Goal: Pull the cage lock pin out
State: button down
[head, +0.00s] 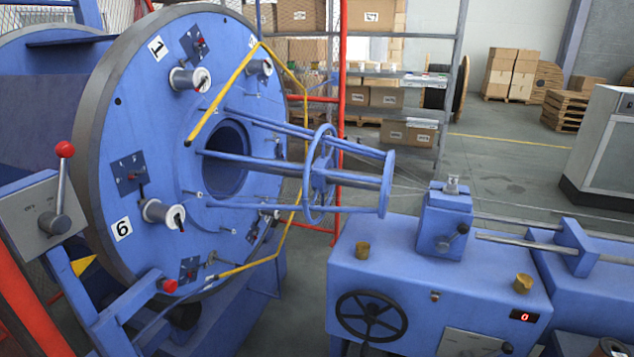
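The cage (225,245) is a large blue disc with a grey rim at the left, carrying bobbins and number plates 1 and 6. A red knob (169,286) shows at its lower edge, by the end of a blue bracket; it looks like the head of the cage lock pin. The pin's shaft is hidden, so I cannot tell how deep it sits. My gripper is not in view.
A grey lever box (40,215) with a red ball lever stands at the left. A yellow guard frame (235,90) crosses the cage face. A blue machine housing (430,280) with a black handwheel (371,317) fills the lower right.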

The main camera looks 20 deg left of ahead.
aim_at(169, 285)
jog(key=u, duration=1.8)
